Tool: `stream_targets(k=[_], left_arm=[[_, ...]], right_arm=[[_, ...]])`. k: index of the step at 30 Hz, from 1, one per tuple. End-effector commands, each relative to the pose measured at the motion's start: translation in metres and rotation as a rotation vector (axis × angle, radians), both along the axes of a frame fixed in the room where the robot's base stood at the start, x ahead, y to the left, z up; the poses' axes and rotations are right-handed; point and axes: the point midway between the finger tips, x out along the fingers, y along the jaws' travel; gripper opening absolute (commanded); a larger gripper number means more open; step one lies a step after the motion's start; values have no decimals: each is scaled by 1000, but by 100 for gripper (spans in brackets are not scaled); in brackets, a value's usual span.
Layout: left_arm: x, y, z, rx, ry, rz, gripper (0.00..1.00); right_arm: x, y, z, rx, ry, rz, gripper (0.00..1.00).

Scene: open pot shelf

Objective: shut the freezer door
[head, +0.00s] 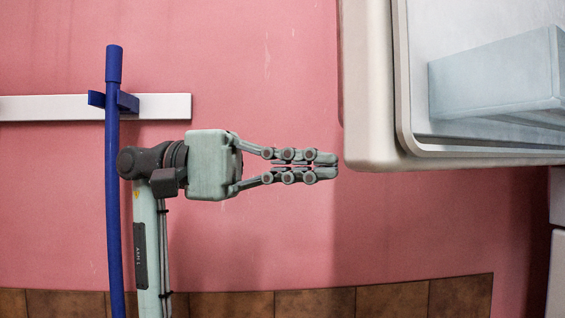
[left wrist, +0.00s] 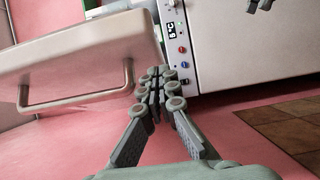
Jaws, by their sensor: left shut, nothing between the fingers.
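The freezer door (head: 367,90) is at the upper right of the head view, with a cream rim and a pale inner side. In the left wrist view, the door (left wrist: 70,60) shows its outer face and a bar handle (left wrist: 78,102), standing open from the freezer body (left wrist: 255,45). My left gripper (head: 336,165) is shut and empty, its fingertips close to the door's lower left corner. I cannot tell whether they touch. The left gripper's fingers (left wrist: 160,78) also show between door and body. Dark fingers, likely my right gripper (left wrist: 260,5), show at the top edge.
A pale blue bin (head: 495,75) is inside the door's rim. A blue pole (head: 113,200) stands before a white wall rail (head: 160,107). A control panel (left wrist: 180,50) is on the freezer body. Pink wall surrounds the gripper, and brown tiles (left wrist: 295,130) lie at lower right.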

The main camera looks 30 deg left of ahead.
Motion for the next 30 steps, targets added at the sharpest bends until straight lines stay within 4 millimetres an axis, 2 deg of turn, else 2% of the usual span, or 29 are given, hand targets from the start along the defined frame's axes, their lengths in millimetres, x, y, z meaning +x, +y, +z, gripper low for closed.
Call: stream_targets(k=[3,9,30], left_arm=[[2,-19,1,-1,-1,-3,0],[6,-35,0,-1,1,0,0],[4,-42,-1,1,-1,9,0]], right_arm=[[0,1,-1,-5,14,2,40],[1,1,-4,-10,30,3,40],[0,1,-2,-3,15,3,40]])
